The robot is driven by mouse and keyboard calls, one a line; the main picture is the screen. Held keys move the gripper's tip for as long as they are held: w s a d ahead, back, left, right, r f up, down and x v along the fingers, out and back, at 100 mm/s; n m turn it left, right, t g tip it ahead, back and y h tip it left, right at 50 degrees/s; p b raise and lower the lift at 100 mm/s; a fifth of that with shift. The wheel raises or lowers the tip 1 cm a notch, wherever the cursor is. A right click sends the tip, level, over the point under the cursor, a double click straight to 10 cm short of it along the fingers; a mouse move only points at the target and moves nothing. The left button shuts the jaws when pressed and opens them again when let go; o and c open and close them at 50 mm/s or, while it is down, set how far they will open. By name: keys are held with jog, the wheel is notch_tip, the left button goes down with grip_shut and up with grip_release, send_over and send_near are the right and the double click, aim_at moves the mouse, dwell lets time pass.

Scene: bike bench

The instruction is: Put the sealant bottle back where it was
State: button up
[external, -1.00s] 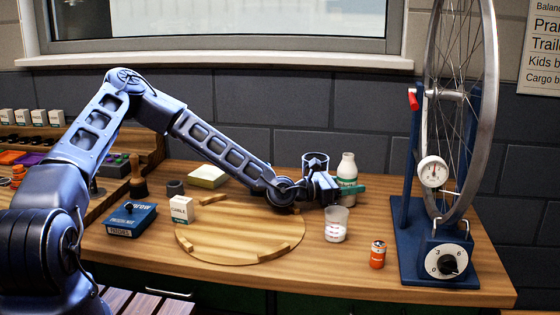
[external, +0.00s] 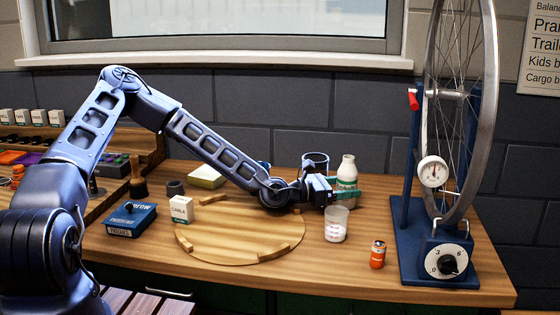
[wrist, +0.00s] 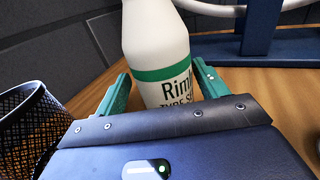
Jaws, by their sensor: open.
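The sealant bottle (external: 347,172) is white with a green band and stands upright on the bench toward the back. In the wrist view the bottle (wrist: 158,50) shows black lettering, partly cut off by my gripper's body. My gripper (external: 333,192) is open, low over the bench at the bottle. In the wrist view its green fingers (wrist: 163,88) stand on either side of the bottle, with a gap visible at the right finger. The bottle's base is hidden behind my gripper.
A mesh cup (wrist: 28,120) stands close to the left of my gripper. A clear measuring cup (external: 336,225) and an orange can (external: 378,254) stand in front. The blue wheel stand (external: 410,240) is at the right. A round wooden board (external: 240,235) lies to the left.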

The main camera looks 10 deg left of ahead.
jog(key=v, duration=0.2)
jog(key=shift+a, duration=0.4)
notch_tip(320, 180, up, 7)
jog(key=shift+a+r, duration=0.15)
jog(key=shift+r, duration=0.05)
